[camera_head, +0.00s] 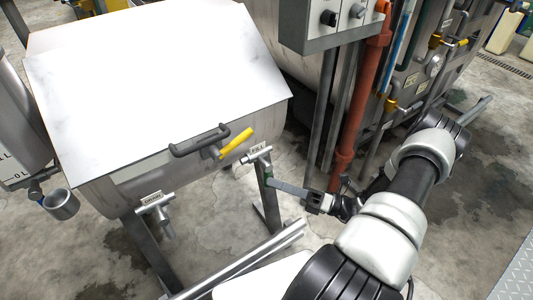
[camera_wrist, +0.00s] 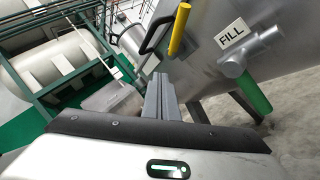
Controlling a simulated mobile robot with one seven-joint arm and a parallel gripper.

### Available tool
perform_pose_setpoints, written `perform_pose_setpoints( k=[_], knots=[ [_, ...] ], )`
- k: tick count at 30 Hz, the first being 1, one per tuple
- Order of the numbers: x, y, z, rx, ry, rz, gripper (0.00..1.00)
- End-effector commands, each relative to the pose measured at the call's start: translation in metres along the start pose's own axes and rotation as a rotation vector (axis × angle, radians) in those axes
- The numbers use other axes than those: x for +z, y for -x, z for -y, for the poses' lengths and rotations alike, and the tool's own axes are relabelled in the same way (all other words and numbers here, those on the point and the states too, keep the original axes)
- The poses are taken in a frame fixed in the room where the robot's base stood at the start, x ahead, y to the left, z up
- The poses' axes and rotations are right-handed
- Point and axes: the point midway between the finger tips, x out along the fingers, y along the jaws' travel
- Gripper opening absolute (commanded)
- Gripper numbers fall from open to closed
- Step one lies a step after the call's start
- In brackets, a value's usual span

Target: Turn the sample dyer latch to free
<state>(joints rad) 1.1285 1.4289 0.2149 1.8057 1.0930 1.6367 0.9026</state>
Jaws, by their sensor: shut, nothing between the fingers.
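The sample dyer (camera_head: 130,185) is a steel vessel with a large sloping lid at the left of the head view. Its latch is a yellow lever (camera_head: 236,143) beside a black bar handle (camera_head: 190,145) at the lid's front edge. In the wrist view the yellow lever (camera_wrist: 180,30) stands up near the top, right of the black handle (camera_wrist: 154,36). My gripper (camera_head: 278,185) is shut and empty, below and right of the latch in the head view. In the wrist view my gripper's fingers (camera_wrist: 160,84) lie together, pointing towards the latch, apart from it.
A FILL valve (camera_head: 257,156) with a green lever (camera_wrist: 253,94) is close to my gripper. A DRAIN valve (camera_head: 155,204) hangs lower left. An orange pipe (camera_head: 360,105) and a control box (camera_head: 325,28) stand behind. Bare floor (camera_head: 205,215) shows beneath the dyer.

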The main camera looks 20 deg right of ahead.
Motion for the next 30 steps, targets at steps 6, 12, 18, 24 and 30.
perform_pose_setpoints(
  k=[6, 12, 18, 24, 30],
  knots=[
    [-0.052, -0.049, -0.091, 0.26, 0.309, -0.86, 0.0],
    [-0.019, -0.028, -0.102, 0.651, 0.88, -1.632, 0.0],
    [0.094, -0.1, -0.089, 1.149, 1.586, -2.089, 0.0],
    [0.143, -0.179, -0.098, -1.328, -1.805, 1.969, 0.0],
    [0.142, -0.19, -0.089, -1.323, -1.788, 1.888, 0.0]
  ],
)
